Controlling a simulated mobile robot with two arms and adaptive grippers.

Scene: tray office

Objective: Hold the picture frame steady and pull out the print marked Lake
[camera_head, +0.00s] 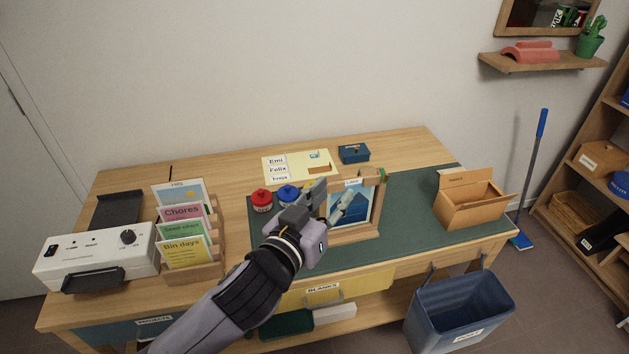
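The wooden picture frame (374,226) stands upright on the green mat, facing me. The print marked Lake (352,183) is inside it, with its white label at the top edge and a blue picture below. My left gripper (320,194) is at the frame's left side and hides part of that side. Its fingertips overlap the frame edge, and I cannot tell whether they are closed on it or only beside it. My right gripper is not in view.
A card rack (207,272) and a white machine (95,257) stand at the left. Red (262,201) and blue (287,193) pots are behind my gripper. An open cardboard box (470,205) stands right; a blue bin (460,310) is below. The mat between frame and box is clear.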

